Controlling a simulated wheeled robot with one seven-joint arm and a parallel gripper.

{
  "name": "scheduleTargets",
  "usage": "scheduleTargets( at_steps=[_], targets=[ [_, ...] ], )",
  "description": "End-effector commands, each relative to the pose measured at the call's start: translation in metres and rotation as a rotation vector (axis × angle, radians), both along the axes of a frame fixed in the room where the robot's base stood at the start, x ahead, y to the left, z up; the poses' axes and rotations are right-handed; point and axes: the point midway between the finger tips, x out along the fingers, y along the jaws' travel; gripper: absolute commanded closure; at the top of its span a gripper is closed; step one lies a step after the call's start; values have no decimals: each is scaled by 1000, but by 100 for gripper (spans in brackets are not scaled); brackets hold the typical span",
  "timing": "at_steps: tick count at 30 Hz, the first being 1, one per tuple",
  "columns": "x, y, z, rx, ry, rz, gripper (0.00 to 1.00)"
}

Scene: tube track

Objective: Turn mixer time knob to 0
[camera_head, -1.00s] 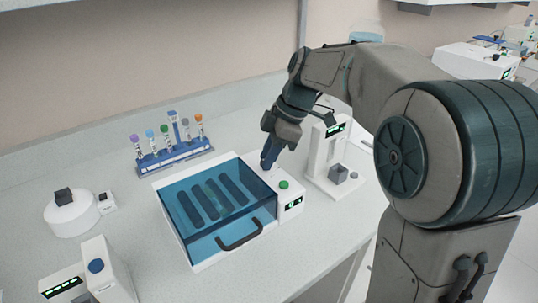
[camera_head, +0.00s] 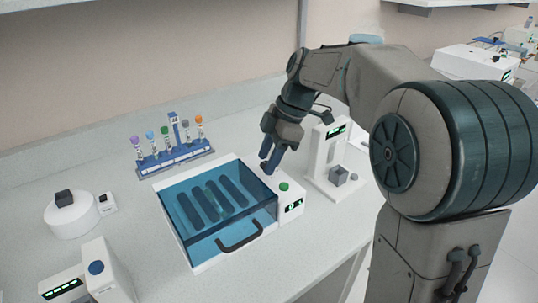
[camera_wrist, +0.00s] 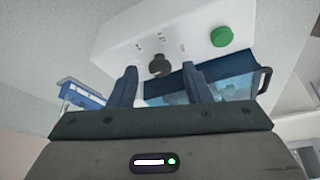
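The mixer (camera_head: 222,259) is a white box with a see-through blue lid and a dark handle, in the middle of the head view. Its control panel at the right end has a green button (camera_head: 284,186) and a small green-lit display (camera_head: 292,206), too small to read for sure. A dark round knob (camera_wrist: 159,66) stands on the white panel in the wrist view. My gripper (camera_head: 268,161) is over this panel, fingers pointing down. In the wrist view its two fingers are apart, one on each side of the knob, with gaps showing. The knob is hidden in the head view.
A blue rack (camera_head: 177,158) with several capped tubes stands behind the mixer. A white upright device (camera_head: 322,168) with a grey block stands just right of my gripper. A round white device (camera_head: 72,216) and a blue-knobbed white device (camera_head: 105,272) are at left.

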Motion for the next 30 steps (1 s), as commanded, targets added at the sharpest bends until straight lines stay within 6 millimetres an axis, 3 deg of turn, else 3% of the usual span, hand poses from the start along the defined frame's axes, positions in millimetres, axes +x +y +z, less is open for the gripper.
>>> scheduleTargets(
  at_steps=[8, 24, 30],
  targets=[
    [1, -3, 7, 0, -1, -2, 56],
    [10, -44, 108, -1, -2, -2, 56],
    [11, -50, 125, 0, 0, -1, 56]
  ],
)
